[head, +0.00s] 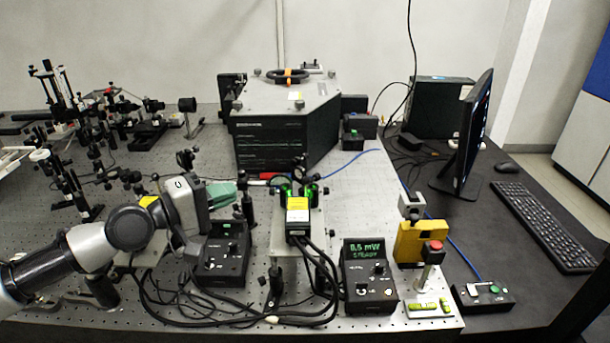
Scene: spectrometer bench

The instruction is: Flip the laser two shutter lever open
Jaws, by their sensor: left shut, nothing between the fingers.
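A laser head (297,212) with a yellow label stands at the middle front, with green glow around the mounts at its far end. Another yellow-labelled unit (149,202) is mostly hidden behind my left arm. I cannot tell which is laser two, and no shutter lever can be made out clearly. My left gripper (188,205) is shut and empty, over the bench left of the glowing laser and apart from it. My right gripper is not in view.
Control boxes (222,262) and (370,285) flank the laser cables (240,312); the right one reads about "8.5 mW STEADY". A large black spectrometer (285,135) stands behind. Optics crowd the left. A yellow block (420,242), monitor (475,135) and keyboard (545,228) are right.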

